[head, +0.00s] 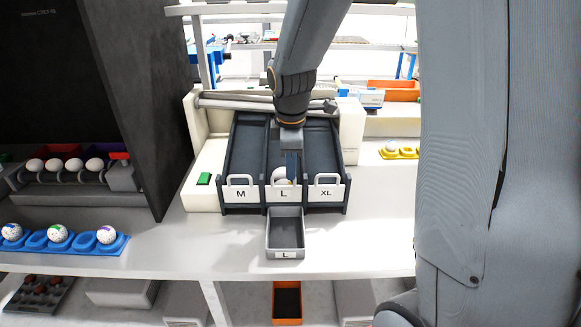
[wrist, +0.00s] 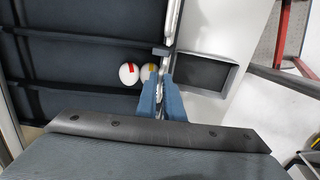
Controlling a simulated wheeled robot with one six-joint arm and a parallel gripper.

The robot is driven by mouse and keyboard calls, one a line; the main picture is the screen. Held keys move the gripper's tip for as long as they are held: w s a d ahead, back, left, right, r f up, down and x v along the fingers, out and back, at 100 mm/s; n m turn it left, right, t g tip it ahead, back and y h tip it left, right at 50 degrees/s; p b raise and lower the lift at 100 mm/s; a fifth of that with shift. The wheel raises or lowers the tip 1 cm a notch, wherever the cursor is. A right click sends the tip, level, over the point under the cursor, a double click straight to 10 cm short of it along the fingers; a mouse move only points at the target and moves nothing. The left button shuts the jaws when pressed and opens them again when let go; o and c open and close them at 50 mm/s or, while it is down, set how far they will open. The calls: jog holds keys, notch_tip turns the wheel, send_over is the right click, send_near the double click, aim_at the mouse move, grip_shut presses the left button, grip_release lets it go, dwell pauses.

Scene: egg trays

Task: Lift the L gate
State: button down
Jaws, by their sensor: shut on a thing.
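The white L gate (head: 283,194) stands at the front end of the middle dark lane, level with the M and XL gates on either side. My gripper (head: 291,172) reaches down from above and is shut on the L gate's handle, which the fingers partly hide. In the wrist view my blue fingers (wrist: 163,92) close at the gate line. Two white eggs show behind the gate: one with a red mark (wrist: 129,73), one with a yellow mark (wrist: 149,72), partly hidden by a finger. A grey L tray (head: 285,232) sits in front of the gate.
The M gate (head: 241,194) and XL gate (head: 327,193) flank it closely. A blue egg tray (head: 72,244) lies at the left and a yellow one (head: 400,154) at the right. A dark upright panel (head: 100,80) stands left. The white counter is clear beside the L tray.

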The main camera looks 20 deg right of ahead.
jog(key=shift+r, duration=0.15)
dwell(0.7)
notch_tip(320, 180, up, 6)
jog(key=p, duration=0.5)
jog(key=c, duration=1.9)
grip_release()
notch_tip(320, 180, up, 8)
jog(key=s+b, duration=0.1)
jog(key=b, duration=0.1)
jog(key=shift+s+a+f, duration=0.2)
jog(key=shift+a+f, duration=0.05)
